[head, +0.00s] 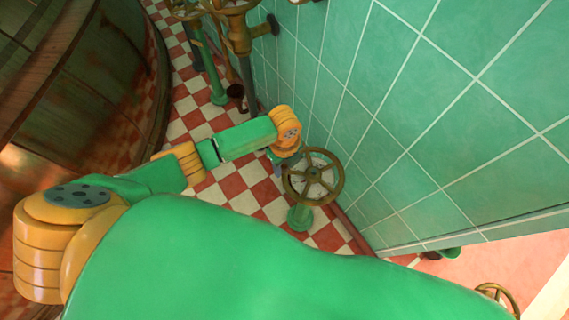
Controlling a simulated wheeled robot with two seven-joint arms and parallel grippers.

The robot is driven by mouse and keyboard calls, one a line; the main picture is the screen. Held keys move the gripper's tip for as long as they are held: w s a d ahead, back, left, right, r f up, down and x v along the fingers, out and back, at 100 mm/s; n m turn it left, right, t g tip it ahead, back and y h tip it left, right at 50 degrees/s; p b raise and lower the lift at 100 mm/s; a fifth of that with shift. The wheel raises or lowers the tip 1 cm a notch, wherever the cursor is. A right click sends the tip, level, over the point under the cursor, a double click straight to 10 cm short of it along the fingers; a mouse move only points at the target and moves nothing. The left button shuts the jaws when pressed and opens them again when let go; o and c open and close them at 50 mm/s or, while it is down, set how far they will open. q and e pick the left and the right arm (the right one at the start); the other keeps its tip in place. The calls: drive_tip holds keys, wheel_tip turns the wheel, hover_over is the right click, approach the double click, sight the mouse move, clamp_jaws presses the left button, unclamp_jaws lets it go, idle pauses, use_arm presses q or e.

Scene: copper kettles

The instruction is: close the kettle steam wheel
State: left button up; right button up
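A bronze-coloured spoked hand wheel (313,176) stands on a green pipe foot beside the tiled wall, near the middle of the head view. My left arm, green with orange joints, reaches in from the left to this wheel. My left gripper (287,162) is at the wheel's upper left rim, below the last orange joint. Its fingers are small and partly hidden, so I cannot tell whether they touch or grip the rim. My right gripper is not in view.
A large copper kettle (75,70) fills the upper left. Other valve wheels and pipes (236,35) stand along the green tiled wall (440,130). Another wheel (497,296) shows at the lower right. The red and white checkered floor (235,185) is a narrow passage.

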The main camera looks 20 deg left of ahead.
use_arm(q)
clamp_jaws()
idle(1.2)
